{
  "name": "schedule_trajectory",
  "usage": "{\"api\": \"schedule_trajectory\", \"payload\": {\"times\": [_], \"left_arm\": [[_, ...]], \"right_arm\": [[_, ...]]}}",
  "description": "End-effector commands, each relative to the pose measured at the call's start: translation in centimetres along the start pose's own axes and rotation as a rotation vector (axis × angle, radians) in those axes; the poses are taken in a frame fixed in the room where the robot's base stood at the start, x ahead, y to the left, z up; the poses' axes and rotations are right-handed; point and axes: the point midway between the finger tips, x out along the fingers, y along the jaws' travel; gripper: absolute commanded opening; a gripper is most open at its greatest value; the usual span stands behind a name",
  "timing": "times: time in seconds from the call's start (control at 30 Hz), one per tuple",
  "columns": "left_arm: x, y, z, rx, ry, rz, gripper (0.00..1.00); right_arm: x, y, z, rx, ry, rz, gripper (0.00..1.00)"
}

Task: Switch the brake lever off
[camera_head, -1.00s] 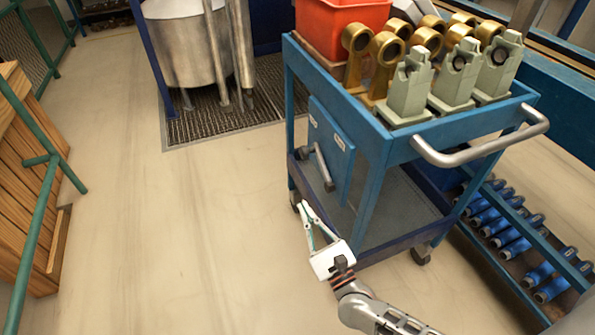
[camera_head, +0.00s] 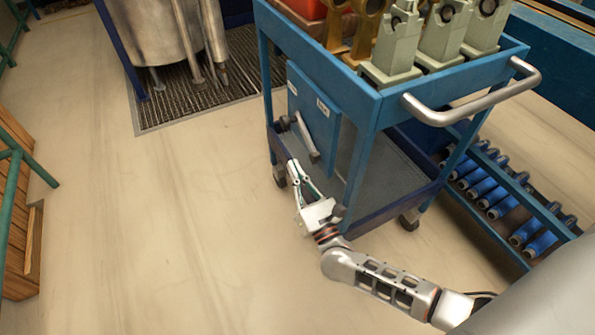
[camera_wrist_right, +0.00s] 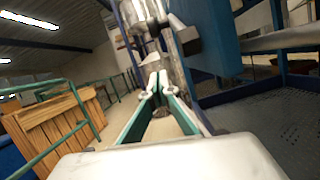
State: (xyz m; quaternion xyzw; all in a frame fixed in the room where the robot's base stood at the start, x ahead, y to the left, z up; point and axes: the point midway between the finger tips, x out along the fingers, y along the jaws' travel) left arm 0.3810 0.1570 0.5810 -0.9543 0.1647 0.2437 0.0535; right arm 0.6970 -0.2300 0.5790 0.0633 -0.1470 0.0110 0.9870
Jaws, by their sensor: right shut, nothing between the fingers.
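The brake lever (camera_head: 306,138) is a grey bar on the blue panel (camera_head: 327,120) at the side of the blue cart. It slants down to the right in the head view. My right gripper (camera_head: 294,168) is shut and empty. Its fingertips show just below the lever in the head view; I cannot tell whether they touch it. In the right wrist view the fingers (camera_wrist_right: 156,82) point forward, with a grey and dark lever part (camera_wrist_right: 186,38) above and right of the tips. My left gripper is not in view.
The blue cart (camera_head: 375,105) carries grey-green and gold metal parts, with a handle (camera_head: 475,100) at its right. A rack of blue cylinders (camera_head: 500,200) stands right of it. A steel tank (camera_head: 150,30) is behind. The floor (camera_head: 170,230) at left is clear.

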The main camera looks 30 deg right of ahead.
Motion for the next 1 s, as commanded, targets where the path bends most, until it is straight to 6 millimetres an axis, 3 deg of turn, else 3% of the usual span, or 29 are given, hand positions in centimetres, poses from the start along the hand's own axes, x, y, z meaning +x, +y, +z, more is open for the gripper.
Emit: {"api": "schedule_trajectory", "payload": {"times": [0.33, 0.43, 0.57, 0.73, 1.0], "left_arm": [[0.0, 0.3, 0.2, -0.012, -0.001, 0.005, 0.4], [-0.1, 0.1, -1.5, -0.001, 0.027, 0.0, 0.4], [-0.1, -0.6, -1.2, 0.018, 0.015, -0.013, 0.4], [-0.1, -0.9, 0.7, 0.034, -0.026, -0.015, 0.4], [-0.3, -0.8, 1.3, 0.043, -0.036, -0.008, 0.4]], "right_arm": [[6.4, -0.1, -0.1, 0.001, 0.0, -0.002, 0.0], [7.0, 0.1, 2.1, 0.001, -0.007, 0.0, 0.0], [7.3, 0.1, 3.5, 0.001, -0.008, 0.0, 0.0], [7.3, 0.0, 4.0, 0.001, -0.003, 0.0, 0.0], [7.2, 0.0, 3.9, 0.0, 0.001, 0.0, 0.0]]}}
